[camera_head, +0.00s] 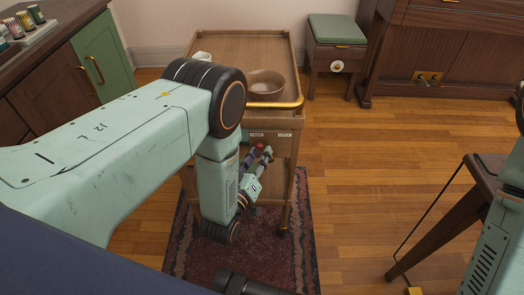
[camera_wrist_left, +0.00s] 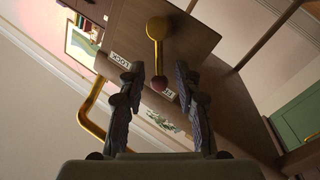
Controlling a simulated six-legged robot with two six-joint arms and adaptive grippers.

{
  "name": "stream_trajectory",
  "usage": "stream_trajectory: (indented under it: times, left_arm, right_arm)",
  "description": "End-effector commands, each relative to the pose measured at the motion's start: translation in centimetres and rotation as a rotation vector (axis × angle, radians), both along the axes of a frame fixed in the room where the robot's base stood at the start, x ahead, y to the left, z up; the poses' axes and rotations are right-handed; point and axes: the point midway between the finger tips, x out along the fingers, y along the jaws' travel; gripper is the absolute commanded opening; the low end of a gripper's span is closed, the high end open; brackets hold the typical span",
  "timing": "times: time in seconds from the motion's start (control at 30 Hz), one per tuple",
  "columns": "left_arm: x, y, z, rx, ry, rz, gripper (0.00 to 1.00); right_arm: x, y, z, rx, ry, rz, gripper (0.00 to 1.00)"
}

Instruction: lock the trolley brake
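The wooden trolley (camera_head: 222,46) stands ahead with a brass handle rail (camera_head: 274,105). The brake lever (camera_wrist_left: 157,52) is a brass arm with a round pivot and a dark red knob (camera_wrist_left: 159,84) on its end panel. The knob also shows in the head view (camera_head: 260,146). One label (camera_wrist_left: 120,60) reads LOCK; a second label (camera_wrist_left: 168,94) lies near the knob, its text unclear. My left gripper (camera_wrist_left: 159,76) is open, its fingers on either side of the knob in the picture; contact cannot be told. My right gripper is out of view.
A bowl (camera_head: 265,83) and a white cup (camera_head: 201,57) stand on the trolley top. A patterned rug (camera_head: 305,235) lies under it. A green-topped stool (camera_head: 336,31) is behind right, and a dark wooden table (camera_head: 478,180) is at the right. Bare floor lies between.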

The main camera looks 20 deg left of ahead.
Motion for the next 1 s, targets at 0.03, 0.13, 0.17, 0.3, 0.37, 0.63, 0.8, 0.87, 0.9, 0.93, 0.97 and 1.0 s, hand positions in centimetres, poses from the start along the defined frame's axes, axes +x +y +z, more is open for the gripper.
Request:
stream_trajectory:
  times: [0.03, 0.13, 0.17, 0.3, 0.37, 0.63, 0.8, 0.87, 0.9, 0.93, 0.97, 1.0]
  left_arm:
    - [0.8, 0.0, -0.1, 0.000, -0.004, 0.000, 0.33]
    - [1.9, -0.1, -0.1, 0.000, -0.002, -0.001, 0.33]
    - [2.1, -0.1, -0.1, 0.000, -0.002, -0.001, 0.33]
    - [2.7, -0.1, -0.1, 0.000, 0.001, -0.003, 0.33]
    - [2.8, -0.1, 0.0, 0.000, 0.002, -0.003, 0.33]
    - [2.8, -0.1, 0.0, 0.000, 0.002, -0.003, 0.26]
    - [2.8, -0.1, 0.0, 0.000, 0.002, -0.003, 0.11]
    - [2.8, -0.1, 0.0, 0.000, 0.002, -0.003, 0.06]
    - [2.8, -0.1, 0.0, 0.000, 0.002, -0.003, 0.03]
    - [2.8, -0.1, 0.0, 0.000, 0.002, -0.003, 0.00]
    - [2.8, -0.1, 0.0, 0.000, 0.002, -0.003, 0.00]
    - [2.8, -0.1, 0.0, 0.000, 0.002, -0.003, 0.00]
  right_arm:
    - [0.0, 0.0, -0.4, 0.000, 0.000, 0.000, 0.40]
    - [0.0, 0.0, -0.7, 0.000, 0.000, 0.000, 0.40]
    - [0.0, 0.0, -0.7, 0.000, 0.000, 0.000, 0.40]
    - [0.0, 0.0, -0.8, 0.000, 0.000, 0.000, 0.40]
    - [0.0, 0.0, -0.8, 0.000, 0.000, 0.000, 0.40]
    - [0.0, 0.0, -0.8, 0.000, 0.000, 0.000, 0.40]
    - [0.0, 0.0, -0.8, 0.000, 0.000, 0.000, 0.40]
    - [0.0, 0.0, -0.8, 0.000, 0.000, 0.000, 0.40]
    - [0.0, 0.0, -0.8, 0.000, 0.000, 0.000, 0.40]
    - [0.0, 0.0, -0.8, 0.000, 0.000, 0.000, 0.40]
    - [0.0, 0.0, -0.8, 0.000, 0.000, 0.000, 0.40]
    - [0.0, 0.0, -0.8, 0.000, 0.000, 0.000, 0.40]
